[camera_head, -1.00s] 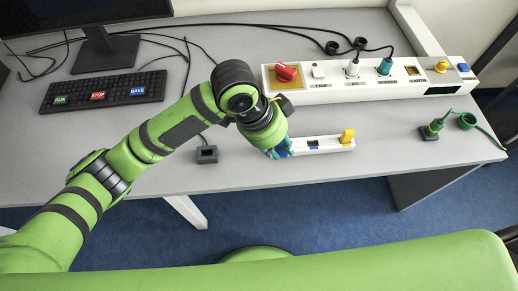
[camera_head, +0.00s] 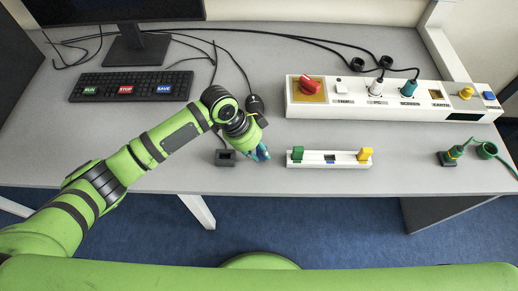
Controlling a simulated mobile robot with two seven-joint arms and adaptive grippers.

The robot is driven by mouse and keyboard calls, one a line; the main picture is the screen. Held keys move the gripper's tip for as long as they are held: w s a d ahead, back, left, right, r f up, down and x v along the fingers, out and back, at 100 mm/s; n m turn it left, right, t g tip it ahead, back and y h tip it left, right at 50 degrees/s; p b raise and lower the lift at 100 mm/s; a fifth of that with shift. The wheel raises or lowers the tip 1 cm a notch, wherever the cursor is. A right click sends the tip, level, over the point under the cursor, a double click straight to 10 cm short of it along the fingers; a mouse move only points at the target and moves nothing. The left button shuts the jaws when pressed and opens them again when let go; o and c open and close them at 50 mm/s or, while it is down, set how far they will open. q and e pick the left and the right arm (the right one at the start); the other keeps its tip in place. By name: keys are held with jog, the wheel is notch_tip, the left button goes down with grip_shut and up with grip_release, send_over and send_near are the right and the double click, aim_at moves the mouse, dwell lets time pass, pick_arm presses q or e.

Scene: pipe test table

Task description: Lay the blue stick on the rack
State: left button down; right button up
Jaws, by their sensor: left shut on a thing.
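The white rack (camera_head: 345,158) lies near the table's front edge. A green stick (camera_head: 297,154) stands at its left end and a yellow stick (camera_head: 364,155) at its right end. The middle place, above a blue label, shows a dark opening. My left gripper (camera_head: 259,153) is just left of the rack, apart from it, and shut on a small blue thing at its fingertips, which looks like the blue stick (camera_head: 263,152). The fingers and the wrist partly hide it, so its tilt cannot be told. My right gripper is not in view.
A small dark block (camera_head: 225,157) with a cable sits just left of my left gripper. A white panel (camera_head: 390,110) with a red knob and plugs stands behind the rack. A keyboard (camera_head: 130,86) is at the left, a green-cabled plug (camera_head: 450,155) at the right.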

pick_arm(q)
jog(key=shift+f, duration=0.2)
jog(key=shift+f, duration=0.2)
jog(key=c, duration=1)
grip_release()
jog(key=shift+c, duration=0.2)
jog(key=shift+r, duration=0.1)
jog(key=v, duration=1.2)
jog(key=shift+r, duration=0.1)
